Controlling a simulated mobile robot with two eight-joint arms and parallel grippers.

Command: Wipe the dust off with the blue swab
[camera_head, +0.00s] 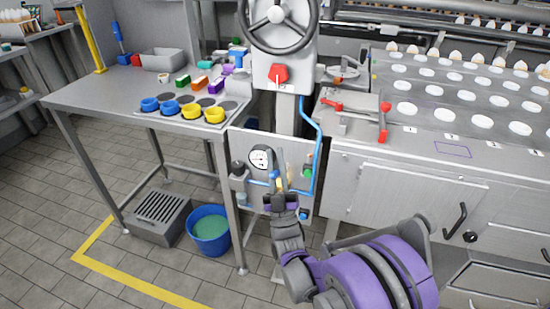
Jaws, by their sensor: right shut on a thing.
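My right gripper (281,195) reaches up from the bottom in front of the grey panel below the handwheel. It is shut on a thin, pale upright stick (281,173), which I take to be the swab. Its tip is too small to tell, and I cannot tell whether it touches the panel (239,139). A round gauge (261,157) with a white face is on the panel, just left of the stick. I cannot make out any dust. My left gripper is not in view.
A blue pipe (318,150) runs down the panel's right side. The left table (85,95) bears blue and yellow cups and small boxes. A blue bucket (209,236) and grated box (158,212) stand on the floor. An egg-tray machine (395,188) stands right.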

